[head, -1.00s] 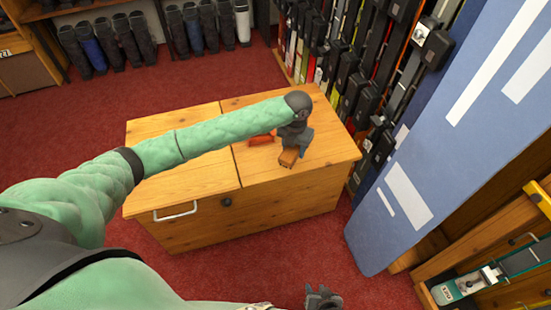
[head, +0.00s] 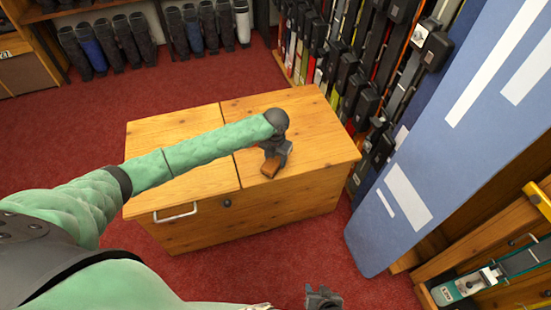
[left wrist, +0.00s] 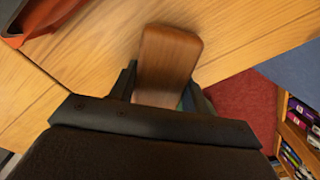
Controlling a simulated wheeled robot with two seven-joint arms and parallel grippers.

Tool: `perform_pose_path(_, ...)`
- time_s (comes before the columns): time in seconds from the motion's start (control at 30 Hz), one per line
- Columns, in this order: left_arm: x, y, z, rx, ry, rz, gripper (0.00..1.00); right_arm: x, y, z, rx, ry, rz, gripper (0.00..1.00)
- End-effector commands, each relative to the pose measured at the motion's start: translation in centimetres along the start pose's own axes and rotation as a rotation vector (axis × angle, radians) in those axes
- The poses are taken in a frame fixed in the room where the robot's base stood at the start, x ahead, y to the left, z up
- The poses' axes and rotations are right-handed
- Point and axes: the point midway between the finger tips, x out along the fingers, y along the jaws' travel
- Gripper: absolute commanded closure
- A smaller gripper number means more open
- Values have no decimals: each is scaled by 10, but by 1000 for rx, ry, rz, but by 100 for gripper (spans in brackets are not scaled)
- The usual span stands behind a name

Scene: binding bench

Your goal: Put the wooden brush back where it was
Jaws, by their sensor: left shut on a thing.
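The wooden brush (head: 270,169) shows as a brown wooden block over the right part of the wooden bench top. My left gripper (head: 274,160) is shut on it. In the left wrist view the brush's flat wooden face (left wrist: 168,58) stands out between the two fingers, and its lower end is hidden by the gripper. I cannot tell whether the brush touches the bench top. My right gripper (head: 322,298) is at the bottom edge of the head view, away from the bench, too small to read its jaws.
The wooden bench (head: 310,130) has a clear top at right and front. An orange-red object (left wrist: 45,18) lies on it in the left wrist view; my arm hides it in the head view. A blue panel (head: 400,190) and ski racks stand to the right.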

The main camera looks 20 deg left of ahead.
Motion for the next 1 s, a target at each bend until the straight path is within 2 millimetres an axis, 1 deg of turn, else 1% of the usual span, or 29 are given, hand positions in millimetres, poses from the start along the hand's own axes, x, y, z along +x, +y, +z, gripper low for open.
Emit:
perform_pose_path(0.27, 2, 0, 0, 0, 1, 0, 74, -1, 0, 0, 0, -3, 1, 64)
perform_pose_path(0.3, 2, 0, 0, 1, 1, 0, 45, -1, 0, -1, 0, -4, 1, 64)
perform_pose_path(0.37, 2, 0, 0, 1, 1, 0, 33, -1, 0, -1, 0, -4, 1, 64)
perform_pose_path(0.4, 2, 0, 0, 1, 1, 0, 31, -1, 0, -1, 0, -3, 1, 64)
perform_pose_path(0.73, -1, 0, 0, 0, 0, -1, 31, 0, 1, -3, -1, 3, 1, 64)
perform_pose_path(0.87, -14, 0, 0, 2, -2, 0, 31, 0, 1, -3, -1, 4, 1, 64)
perform_pose_path(1.0, -40, 0, 1, 2, -3, 0, 31, 0, 1, -2, -1, 4, 1, 64)
